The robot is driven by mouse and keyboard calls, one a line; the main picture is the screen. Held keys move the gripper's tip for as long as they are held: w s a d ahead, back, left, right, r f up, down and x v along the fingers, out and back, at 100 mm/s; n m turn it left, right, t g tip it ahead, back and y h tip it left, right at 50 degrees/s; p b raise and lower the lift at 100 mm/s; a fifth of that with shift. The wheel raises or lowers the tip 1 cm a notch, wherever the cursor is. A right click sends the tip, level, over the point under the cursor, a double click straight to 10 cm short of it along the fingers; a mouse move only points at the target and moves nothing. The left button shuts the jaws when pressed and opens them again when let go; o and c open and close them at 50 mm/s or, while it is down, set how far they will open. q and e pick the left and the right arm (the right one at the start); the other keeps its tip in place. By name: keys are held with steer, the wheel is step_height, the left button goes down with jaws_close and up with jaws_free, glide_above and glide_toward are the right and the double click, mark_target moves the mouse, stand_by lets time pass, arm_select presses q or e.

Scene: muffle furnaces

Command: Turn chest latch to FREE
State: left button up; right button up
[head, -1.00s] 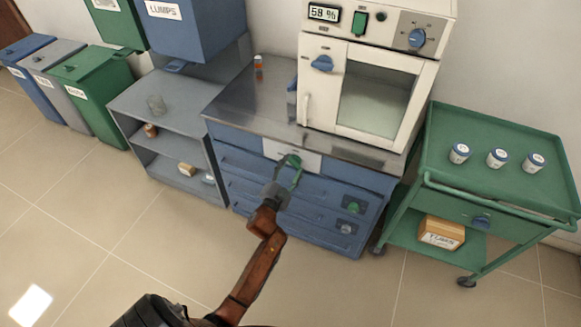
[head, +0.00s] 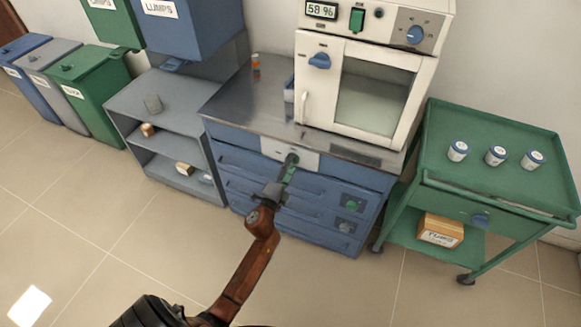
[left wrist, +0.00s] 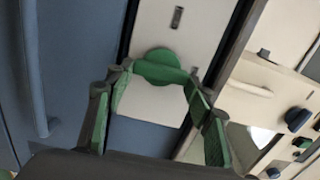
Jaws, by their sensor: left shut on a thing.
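The blue chest (head: 262,185) of drawers stands under the furnace. A pale latch plate (head: 308,160) is set at the top of its front. The green chest latch (left wrist: 160,66) shows on this plate in the left wrist view, between my fingers. My left gripper (head: 291,165) reaches up to the plate from below and is shut on the latch. The gripper covers much of the latch in the head view, so I cannot read its setting or any FREE mark. My right gripper is not in view.
The white furnace (head: 322,85) stands on the chest's metal top. A green cart (head: 500,190) with several jars on its top is close on the right. A grey shelf (head: 130,105) adjoins on the left. The floor in front is clear.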

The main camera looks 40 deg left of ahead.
arm_select(q)
steer(key=shift+d, duration=0.1)
steer(key=shift+m, duration=0.3)
steer(key=o, duration=1.2)
steer(key=shift+c, duration=0.2)
steer(key=v, duration=1.2)
